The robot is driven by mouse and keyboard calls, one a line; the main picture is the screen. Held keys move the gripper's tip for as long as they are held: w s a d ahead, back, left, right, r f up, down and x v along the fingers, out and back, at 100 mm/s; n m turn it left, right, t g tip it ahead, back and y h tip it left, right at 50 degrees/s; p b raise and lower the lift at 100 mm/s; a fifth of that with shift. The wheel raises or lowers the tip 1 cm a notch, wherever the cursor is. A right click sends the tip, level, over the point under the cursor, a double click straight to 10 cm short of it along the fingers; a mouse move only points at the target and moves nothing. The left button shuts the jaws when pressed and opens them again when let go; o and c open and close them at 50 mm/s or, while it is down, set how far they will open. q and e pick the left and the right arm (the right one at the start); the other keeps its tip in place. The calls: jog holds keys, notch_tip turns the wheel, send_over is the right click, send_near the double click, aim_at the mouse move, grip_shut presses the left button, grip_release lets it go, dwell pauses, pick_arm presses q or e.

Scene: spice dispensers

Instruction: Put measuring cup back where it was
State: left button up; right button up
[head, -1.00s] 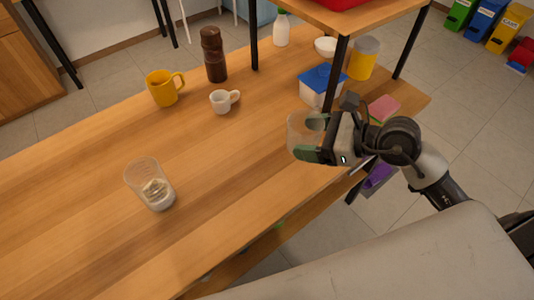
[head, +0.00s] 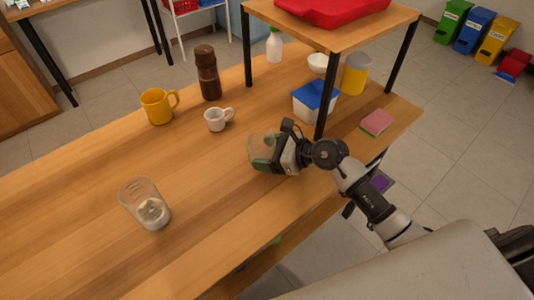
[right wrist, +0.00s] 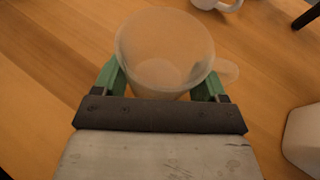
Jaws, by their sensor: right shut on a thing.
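My right gripper (head: 264,163) is shut on a clear measuring cup (head: 260,146), over the middle of the wooden table (head: 80,186). In the right wrist view the cup (right wrist: 165,45) stands between the green fingertips (right wrist: 160,88), its mouth toward the camera and its handle to the right. It looks empty. I cannot tell whether its base touches the table. A second clear cup (head: 141,193) with a whitish content stands on the table at the left. My left gripper is not in view.
A white mug (head: 215,120), a yellow mug (head: 157,107) and a dark brown bottle (head: 208,75) stand behind the cup. A blue-lidded tub (head: 314,103), a shelf leg (head: 325,95) and a pink and green sponge (head: 376,122) are to the right. The table's left part is mostly clear.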

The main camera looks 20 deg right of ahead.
jog(key=shift+f, duration=0.35)
jog(key=shift+f, duration=0.15)
jog(key=o, duration=1)
jog(key=shift+d+r, duration=0.1)
jog(key=shift+r, duration=0.15)
jog(key=b+v, duration=0.1)
jog(key=v, duration=0.9)
jog(key=shift+s+d, duration=0.3)
jog(key=shift+s+d+r, duration=0.25)
jog(key=shift+s+d, duration=0.1)
